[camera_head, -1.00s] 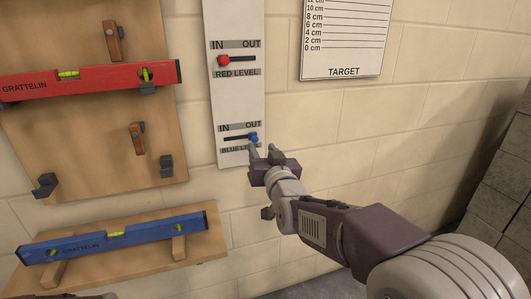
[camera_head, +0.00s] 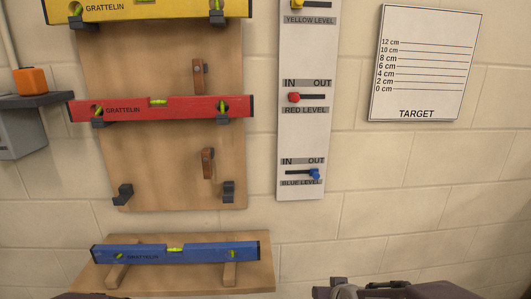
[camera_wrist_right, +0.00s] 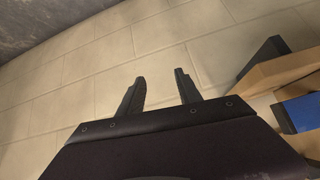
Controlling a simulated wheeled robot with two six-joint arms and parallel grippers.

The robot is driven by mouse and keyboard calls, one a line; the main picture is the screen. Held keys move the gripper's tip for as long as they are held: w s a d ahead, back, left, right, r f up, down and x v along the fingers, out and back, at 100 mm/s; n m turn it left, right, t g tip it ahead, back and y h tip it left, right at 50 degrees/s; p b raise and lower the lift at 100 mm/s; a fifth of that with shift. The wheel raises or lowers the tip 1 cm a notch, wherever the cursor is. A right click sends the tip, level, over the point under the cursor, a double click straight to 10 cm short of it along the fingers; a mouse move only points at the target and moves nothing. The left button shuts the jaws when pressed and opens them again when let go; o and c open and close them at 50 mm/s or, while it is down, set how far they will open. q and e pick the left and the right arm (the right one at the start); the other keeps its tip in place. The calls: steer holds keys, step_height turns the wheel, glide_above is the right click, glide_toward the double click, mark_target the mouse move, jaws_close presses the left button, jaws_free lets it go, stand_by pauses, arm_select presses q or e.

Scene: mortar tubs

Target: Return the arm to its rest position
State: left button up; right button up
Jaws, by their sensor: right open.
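My right arm (camera_head: 375,291) shows only at the bottom edge of the head view, low and clear of the slider board. In the right wrist view my right gripper (camera_wrist_right: 160,82) is open, with nothing between its two fingers and the block wall beyond. The blue slider knob (camera_head: 314,174) is at the OUT end of its slot. The red knob (camera_head: 294,97) is at IN. The blue level (camera_head: 190,254) rests on the low wooden shelf (camera_head: 258,278); its end also shows in the wrist view (camera_wrist_right: 301,114). My left gripper is not seen.
A red level (camera_head: 180,107) and a yellow level (camera_head: 150,10) sit on brackets on the wooden wall board (camera_head: 150,180). A target chart (camera_head: 425,65) hangs at the right. The wall below the chart is clear.

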steer(key=s+f+g+p, duration=0.1)
steer(key=s+f+g, duration=0.25)
steer(key=s, duration=0.35)
steer(key=s+f+g+p, duration=0.15)
steer(key=s+g, duration=0.25)
steer(key=s, duration=0.4)
step_height(320, 180, up, 33)
steer(key=p, duration=3.2)
steer(key=shift+w+f+n+p, duration=0.2)
steer(key=shift+w+n+p, duration=0.05)
steer(key=shift+n+p, duration=0.1)
